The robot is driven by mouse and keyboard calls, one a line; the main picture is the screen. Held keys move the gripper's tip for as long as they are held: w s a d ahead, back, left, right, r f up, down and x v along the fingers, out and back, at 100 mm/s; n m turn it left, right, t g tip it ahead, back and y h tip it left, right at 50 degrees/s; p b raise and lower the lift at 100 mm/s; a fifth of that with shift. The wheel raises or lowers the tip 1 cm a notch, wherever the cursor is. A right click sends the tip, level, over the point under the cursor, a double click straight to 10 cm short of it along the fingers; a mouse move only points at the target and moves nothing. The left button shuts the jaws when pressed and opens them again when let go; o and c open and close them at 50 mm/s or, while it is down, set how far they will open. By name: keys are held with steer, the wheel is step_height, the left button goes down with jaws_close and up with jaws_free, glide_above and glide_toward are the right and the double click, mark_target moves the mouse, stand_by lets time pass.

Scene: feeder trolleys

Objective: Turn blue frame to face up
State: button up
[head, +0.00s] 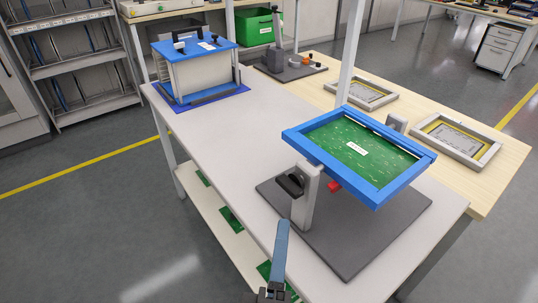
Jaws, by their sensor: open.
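The blue frame (328,169) is a rectangle around a green circuit board (365,140) with a white label too small to read. It sits on a stand, between a light grey post (305,198) with a black knob (289,184) and another post behind it. The green side with the label is turned upward, and the frame looks slightly tilted. A red part (334,186) shows under it. My gripper (272,288) is at the bottom edge, partly cut off, open, in front of the stand and apart from the frame. A long blue-grey piece rises from it.
The stand's dark grey base plate (400,232) lies on the white table (235,125). A blue-topped box (200,75) stands at the table's far end. Two grey framed panels lie on the wooden table (505,160) at right. The middle of the white table is clear.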

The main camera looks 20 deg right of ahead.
mark_target(288, 192)
steer(key=p+x, duration=0.2)
steer(key=x, duration=1)
steer(key=shift+w+d+f, duration=0.1)
steer(key=shift+w+d, duration=0.05)
steer(key=shift+w, duration=0.1)
jaws_close()
stand_by(1.2)
